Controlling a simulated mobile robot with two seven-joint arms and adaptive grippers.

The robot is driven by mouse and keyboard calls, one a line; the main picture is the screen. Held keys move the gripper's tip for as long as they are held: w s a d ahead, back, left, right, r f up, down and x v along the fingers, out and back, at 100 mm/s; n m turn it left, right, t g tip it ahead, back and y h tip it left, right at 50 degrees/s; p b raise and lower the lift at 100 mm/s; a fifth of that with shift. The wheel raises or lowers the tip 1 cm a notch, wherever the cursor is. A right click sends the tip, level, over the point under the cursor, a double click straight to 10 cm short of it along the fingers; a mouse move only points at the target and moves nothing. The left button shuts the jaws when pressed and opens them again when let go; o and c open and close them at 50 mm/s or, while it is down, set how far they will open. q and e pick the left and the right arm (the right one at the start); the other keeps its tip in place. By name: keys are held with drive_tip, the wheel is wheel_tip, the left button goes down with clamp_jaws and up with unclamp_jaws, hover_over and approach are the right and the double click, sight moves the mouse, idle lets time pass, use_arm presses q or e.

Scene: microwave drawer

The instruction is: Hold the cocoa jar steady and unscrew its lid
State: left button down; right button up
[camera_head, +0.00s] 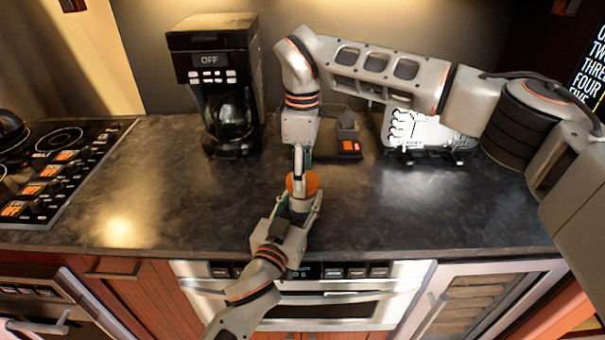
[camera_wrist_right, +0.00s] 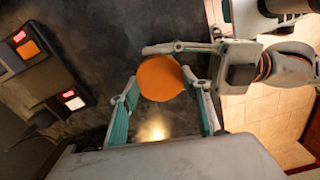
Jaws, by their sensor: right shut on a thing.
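The cocoa jar stands on the dark counter near its front edge, its round orange lid (camera_head: 311,183) on top. The lid also shows from above in the right wrist view (camera_wrist_right: 160,78). My right gripper (camera_head: 300,176) comes down from behind and is shut on the lid, with its teal fingers (camera_wrist_right: 162,82) on either side of it. My left gripper (camera_head: 298,203) comes in from the front, below the lid, with its fingers shut around the jar's body. The fingers and lid hide most of the body. I cannot tell whether the lid has turned.
A black coffee maker (camera_head: 214,85) stands at the back left. A stove (camera_head: 55,170) is at the far left. A dark device with lit buttons (camera_head: 348,148) and a white panel on a stand (camera_head: 425,130) sit behind the jar. The counter left of the jar is clear.

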drive_tip(key=n, duration=0.9)
drive_tip(key=shift+n, duration=0.3)
drive_tip(key=n, duration=0.3)
drive_tip(key=shift+n, duration=0.3)
drive_tip(key=n, duration=1)
drive_tip(key=shift+n, duration=0.4)
drive_tip(key=n, duration=0.3)
drive_tip(key=shift+r+n, duration=0.1)
drive_tip(key=shift+n, duration=0.2)
drive_tip(key=n, duration=1.7)
drive_tip(key=shift+n, duration=0.3)
drive_tip(key=n, duration=0.6)
drive_tip(key=shift+n, duration=0.3)
drive_tip(key=shift+r, duration=0.4)
